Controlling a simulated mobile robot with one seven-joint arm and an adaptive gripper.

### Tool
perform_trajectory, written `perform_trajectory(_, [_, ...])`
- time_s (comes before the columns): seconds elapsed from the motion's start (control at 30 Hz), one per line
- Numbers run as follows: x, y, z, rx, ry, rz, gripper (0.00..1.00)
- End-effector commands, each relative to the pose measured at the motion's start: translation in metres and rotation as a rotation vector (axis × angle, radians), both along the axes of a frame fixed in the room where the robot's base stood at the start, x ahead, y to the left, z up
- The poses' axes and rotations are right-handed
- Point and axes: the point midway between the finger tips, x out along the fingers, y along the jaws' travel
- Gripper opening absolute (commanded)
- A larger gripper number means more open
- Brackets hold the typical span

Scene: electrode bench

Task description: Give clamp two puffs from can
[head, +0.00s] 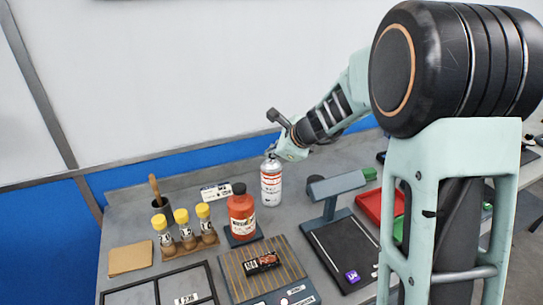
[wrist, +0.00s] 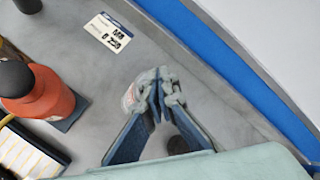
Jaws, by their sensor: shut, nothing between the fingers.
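A silver-white can (head: 271,186) with red markings stands upright on the grey bench in the head view. My gripper (head: 276,153) is right at its top, with the fingers pointing down toward the cap. In the wrist view the fingers (wrist: 160,88) are shut and empty. A part of the can (wrist: 130,98) shows beside the fingertips; the rest is hidden behind them. I cannot tell whether they touch the can. A grey stand with an arm (head: 338,184) and a green end stands to the right; I cannot tell for sure whether it is the clamp.
A red bottle (head: 241,214) with a black cap stands close left of the can. Yellow-capped vials (head: 182,222) stand in a rack further left. A striped board (head: 235,271) lies in front, and a red tray (head: 380,205) at the right. A label card (head: 216,191) lies behind.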

Motion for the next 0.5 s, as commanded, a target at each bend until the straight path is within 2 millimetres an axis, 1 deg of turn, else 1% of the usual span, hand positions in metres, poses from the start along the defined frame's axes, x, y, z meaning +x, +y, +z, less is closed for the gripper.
perform_trajectory(0.03, [-0.0017, -0.0014, -0.0036, -0.004, 0.009, -0.001, 0.0])
perform_trajectory(0.13, [-0.0015, -0.0019, -0.0003, -0.004, 0.009, -0.001, 0.0])
perform_trajectory(0.37, [-0.0011, -0.0019, 0.0001, -0.003, 0.008, -0.001, 0.0])
perform_trajectory(0.5, [-0.0009, -0.0019, 0.0056, -0.003, 0.006, -0.002, 0.0])
